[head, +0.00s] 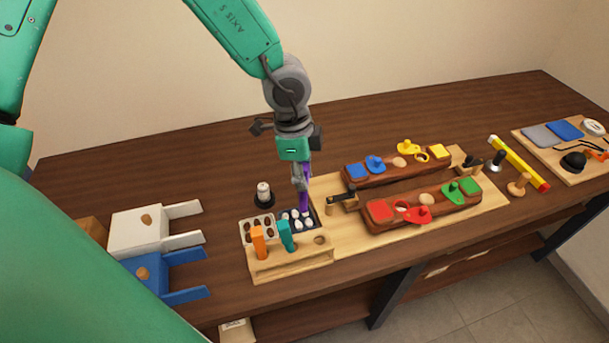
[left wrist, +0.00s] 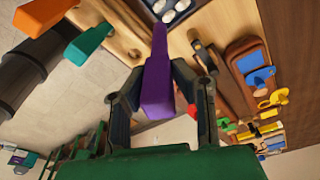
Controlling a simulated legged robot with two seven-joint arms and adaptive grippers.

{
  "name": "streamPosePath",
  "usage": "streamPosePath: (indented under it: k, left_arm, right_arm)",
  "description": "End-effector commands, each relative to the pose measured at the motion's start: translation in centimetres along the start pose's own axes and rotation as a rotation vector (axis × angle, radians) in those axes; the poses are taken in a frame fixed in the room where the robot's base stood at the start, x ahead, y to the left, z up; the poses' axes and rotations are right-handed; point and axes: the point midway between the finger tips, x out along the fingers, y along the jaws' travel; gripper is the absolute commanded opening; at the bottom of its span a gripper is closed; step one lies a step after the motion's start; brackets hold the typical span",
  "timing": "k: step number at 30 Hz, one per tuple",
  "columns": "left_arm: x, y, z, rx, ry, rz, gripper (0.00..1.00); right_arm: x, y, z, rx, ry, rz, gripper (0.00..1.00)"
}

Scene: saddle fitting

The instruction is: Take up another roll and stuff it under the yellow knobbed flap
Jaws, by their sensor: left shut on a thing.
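My left gripper (head: 301,178) is shut on a purple tool (head: 305,200), which points down. In the left wrist view the tool (left wrist: 157,85) sits between the fingers. Its lower end is at the dark tray (head: 315,226) of white rolls (head: 296,220); I cannot tell whether it touches a roll. The rolls also show in the left wrist view (left wrist: 175,10). The yellow knobbed flap (head: 408,147) is on the rear brown panel (head: 385,173), to the right of my gripper. My right gripper is not in view.
A wooden rack (head: 290,262) with an orange tool (head: 258,243) and a teal tool (head: 286,236) stands in front of the trays. A light tray (head: 247,231) holds brown pieces. A black clamp (head: 343,197) stands at the board's left end.

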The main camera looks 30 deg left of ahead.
Motion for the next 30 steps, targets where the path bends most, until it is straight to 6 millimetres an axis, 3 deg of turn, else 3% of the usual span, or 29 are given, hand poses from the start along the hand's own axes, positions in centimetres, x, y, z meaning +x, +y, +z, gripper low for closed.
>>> streamPosePath:
  k: [17, 30]
  left_arm:
    - [0.4, -0.1, -0.1, 0.0, 0.0, 0.001, 0.0]
    - [4.5, -1.4, -0.4, -0.003, 0.004, 0.015, 0.0]
  right_arm:
    - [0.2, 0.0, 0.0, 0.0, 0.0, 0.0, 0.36]
    - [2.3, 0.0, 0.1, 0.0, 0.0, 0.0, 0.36]
